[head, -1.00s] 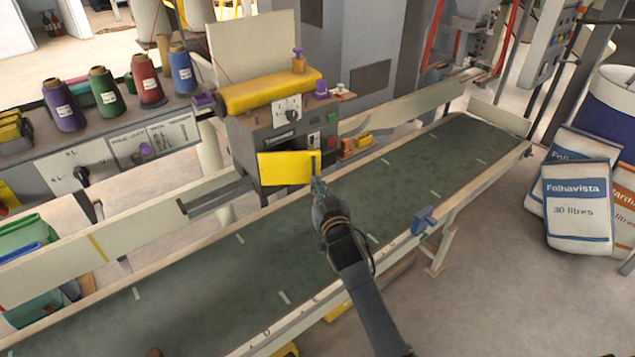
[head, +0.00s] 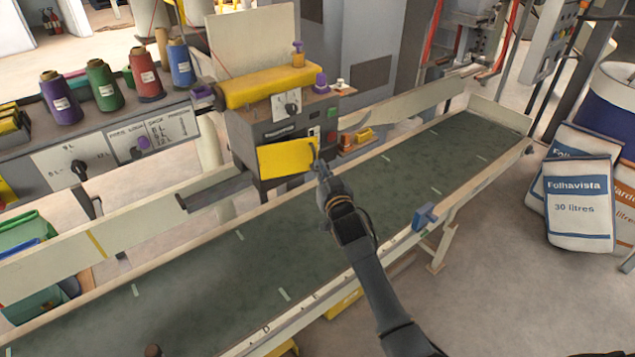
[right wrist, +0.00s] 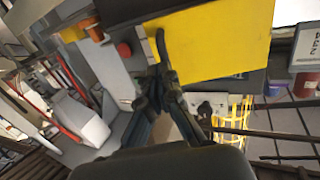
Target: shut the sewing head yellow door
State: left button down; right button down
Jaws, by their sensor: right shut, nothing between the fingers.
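The sewing head (head: 262,131) stands beside the conveyor, with a dial and buttons on its front. Its yellow door (head: 285,158) lies close against the lower front; I cannot tell whether a thin gap is left. A dark upright handle sits at the door's right edge. My right gripper (head: 318,165) is shut and empty, its tip at that edge by the handle. In the right wrist view the door (right wrist: 215,40) fills the upper right, and the gripper (right wrist: 158,75) reaches its edge; contact is hard to tell. My left gripper is not in view.
The green conveyor belt (head: 390,190) runs under my right arm, with pale side rails. A blue block (head: 425,216) sits on the near rail. Thread spools (head: 145,75) stand on a panel at left. White sacks (head: 580,205) lean at right. The belt is clear.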

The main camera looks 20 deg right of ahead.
jog(key=shift+w+d+b, duration=0.25)
jog(key=shift+w+b, duration=0.25)
jog(key=shift+w, duration=0.45)
jog(key=shift+w+d+b, duration=0.2)
jog(key=shift+w+b, duration=0.35)
jog(key=shift+w, duration=0.4)
jog(key=shift+w+d+b, duration=0.25)
jog(key=shift+w+b, duration=0.25)
jog(key=shift+w, duration=0.45)
